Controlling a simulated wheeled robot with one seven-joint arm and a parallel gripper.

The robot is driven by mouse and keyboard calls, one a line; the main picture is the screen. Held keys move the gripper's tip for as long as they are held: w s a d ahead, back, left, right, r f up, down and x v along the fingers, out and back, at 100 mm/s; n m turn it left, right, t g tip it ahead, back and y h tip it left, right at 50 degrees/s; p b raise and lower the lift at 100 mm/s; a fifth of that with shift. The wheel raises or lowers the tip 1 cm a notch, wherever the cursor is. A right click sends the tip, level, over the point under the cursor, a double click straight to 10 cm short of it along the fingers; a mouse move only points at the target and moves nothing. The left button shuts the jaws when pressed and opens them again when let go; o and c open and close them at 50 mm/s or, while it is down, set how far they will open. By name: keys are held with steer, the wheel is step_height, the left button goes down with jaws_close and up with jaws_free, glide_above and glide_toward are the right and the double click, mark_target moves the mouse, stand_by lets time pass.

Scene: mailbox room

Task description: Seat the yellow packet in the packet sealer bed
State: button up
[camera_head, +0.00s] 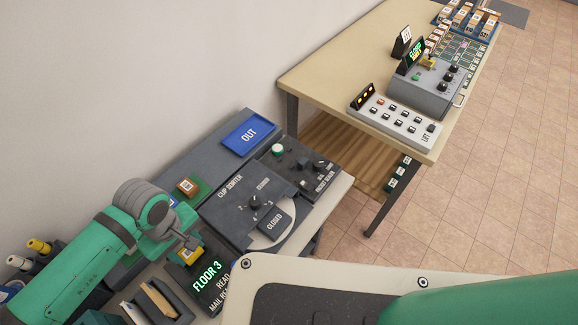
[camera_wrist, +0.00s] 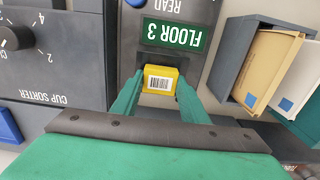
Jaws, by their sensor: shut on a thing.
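The yellow packet (camera_wrist: 160,70) has a white barcode label and sits between the fingertips of my gripper (camera_wrist: 158,88), which is shut on it. In the head view the packet (camera_head: 185,257) shows just below my gripper (camera_head: 189,246), close to the reader with the green FLOOR 3 display (camera_head: 208,268). Whether the packet touches the reader is unclear. I cannot identify the packet sealer bed with certainty; a dark unit with knobs and a round green button (camera_head: 318,171) stands beyond the cup sorter, its lettering too small to read.
The cup sorter (camera_head: 231,209) has a CLOSED cover. A blue OUT tray (camera_head: 249,136) lies behind it. An orange-brown block (camera_head: 187,186) sits on a green base. An envelope holder (camera_wrist: 243,75) stands beside the reader. A second table (camera_head: 318,72) carries a control panel (camera_head: 398,115).

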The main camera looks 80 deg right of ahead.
steer(key=shift+r, duration=1.7)
